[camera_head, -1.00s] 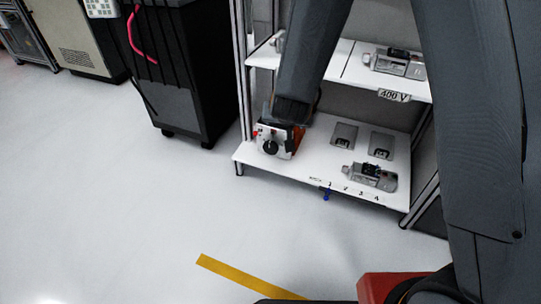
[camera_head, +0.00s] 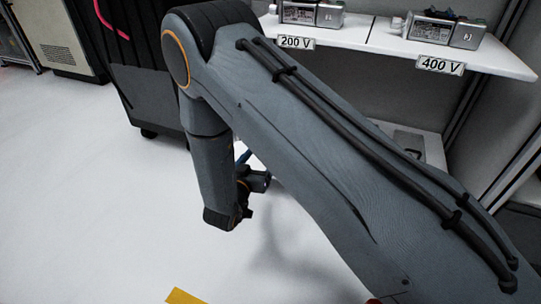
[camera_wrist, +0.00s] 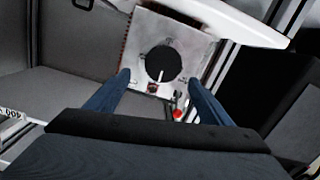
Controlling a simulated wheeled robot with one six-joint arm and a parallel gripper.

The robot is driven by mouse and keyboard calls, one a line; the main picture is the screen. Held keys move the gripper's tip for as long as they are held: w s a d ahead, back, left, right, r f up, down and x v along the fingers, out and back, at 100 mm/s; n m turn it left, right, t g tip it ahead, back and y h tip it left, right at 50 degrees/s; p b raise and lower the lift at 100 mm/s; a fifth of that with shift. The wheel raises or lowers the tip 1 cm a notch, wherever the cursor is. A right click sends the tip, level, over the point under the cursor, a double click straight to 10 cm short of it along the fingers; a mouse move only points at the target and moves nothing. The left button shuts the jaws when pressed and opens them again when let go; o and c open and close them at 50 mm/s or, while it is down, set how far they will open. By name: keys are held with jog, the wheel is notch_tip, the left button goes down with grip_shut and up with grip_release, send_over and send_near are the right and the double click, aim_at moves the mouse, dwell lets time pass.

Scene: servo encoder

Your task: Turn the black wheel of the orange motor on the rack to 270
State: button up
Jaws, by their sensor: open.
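The motor's pale square front plate (camera_wrist: 148,40) shows in the wrist view, with a round black wheel (camera_wrist: 163,64) on it. A short white mark on the wheel points down in that picture. My gripper (camera_wrist: 159,76) is open, its two blue fingers apart. The fingertips frame the wheel left and right in the picture, but I cannot tell how far in front of it they are. Nothing is held. In the head view my arm hides the motor, and only a small part of the gripper (camera_head: 257,181) shows below the arm.
The upper shelf (camera_head: 376,35) carries grey motors, with the signs 200 V (camera_head: 295,43) and 400 V (camera_head: 440,66) on its edge. A dark cabinet (camera_head: 145,75) stands left of the rack. A red knob (camera_wrist: 178,115) shows near the right finger.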

jog(key=shift+t+h, duration=0.3)
jog(key=shift+t, duration=0.1)
jog(key=shift+w+d+f+b, duration=0.35)
jog(key=shift+w+b, duration=0.6)
jog(key=shift+w, duration=0.25)
jog(key=shift+w+d+f+b, duration=0.4)
jog(key=shift+w+b, duration=0.5)
jog(key=shift+w, duration=0.25)
jog(key=shift+w+d+f+b, duration=0.35)
jog(key=shift+w+b, duration=0.6)
jog(key=shift+w, duration=0.25)
jog(key=shift+c, duration=0.4)
jog(key=c, duration=1)
jog(key=shift+p, duration=0.5)
